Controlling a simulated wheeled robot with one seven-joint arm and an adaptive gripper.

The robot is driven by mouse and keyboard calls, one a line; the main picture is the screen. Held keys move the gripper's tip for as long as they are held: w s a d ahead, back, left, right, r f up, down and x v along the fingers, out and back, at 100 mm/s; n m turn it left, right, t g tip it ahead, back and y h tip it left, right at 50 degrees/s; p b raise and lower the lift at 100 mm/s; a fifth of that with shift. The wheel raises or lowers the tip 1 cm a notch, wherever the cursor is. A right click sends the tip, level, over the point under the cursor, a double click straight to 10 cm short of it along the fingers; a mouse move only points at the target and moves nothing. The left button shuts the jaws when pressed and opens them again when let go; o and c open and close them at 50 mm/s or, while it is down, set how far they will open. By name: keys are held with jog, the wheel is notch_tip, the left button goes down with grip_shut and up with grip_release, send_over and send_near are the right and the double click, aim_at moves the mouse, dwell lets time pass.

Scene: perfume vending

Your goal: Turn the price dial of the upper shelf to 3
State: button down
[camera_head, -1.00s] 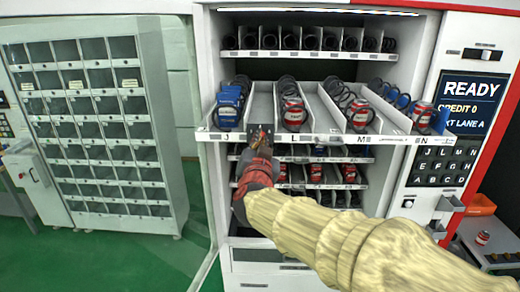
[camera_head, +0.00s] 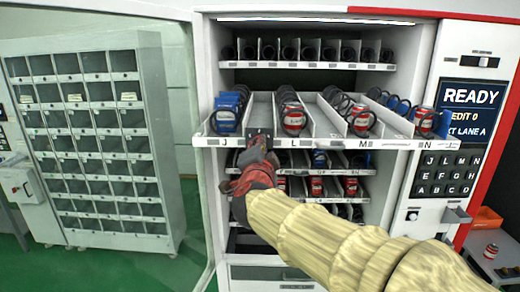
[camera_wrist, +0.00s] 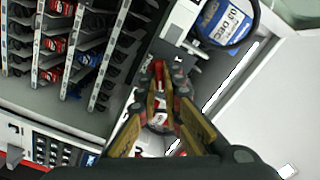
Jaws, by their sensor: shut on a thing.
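The pulled-out upper shelf (camera_head: 330,142) has lanes with blue and red goods and letters J, L, M and N along its white front edge. My gripper (camera_head: 260,146) is at this edge, between J and L, covering the label there. In the wrist view my gripper (camera_wrist: 163,82) has its fingers closed in on a small part at the shelf front, with a bit of red between the tips. I take this part to be the price dial; its face and number are mostly hidden by the fingers.
A blue item (camera_wrist: 228,22) lies close beside the fingers in the wrist view. The machine's keypad (camera_head: 446,174) and READY display (camera_head: 472,108) are on the right. A locker cabinet (camera_head: 95,140) stands left. Lower shelves (camera_head: 345,170) sit below the pulled-out one.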

jog(key=shift+f, duration=0.15)
jog(key=c, duration=2)
grip_release()
jog(key=shift+o, duration=0.2)
jog(key=s, duration=1.2)
jog(key=shift+a, duration=0.25)
jog(key=shift+a, duration=0.1)
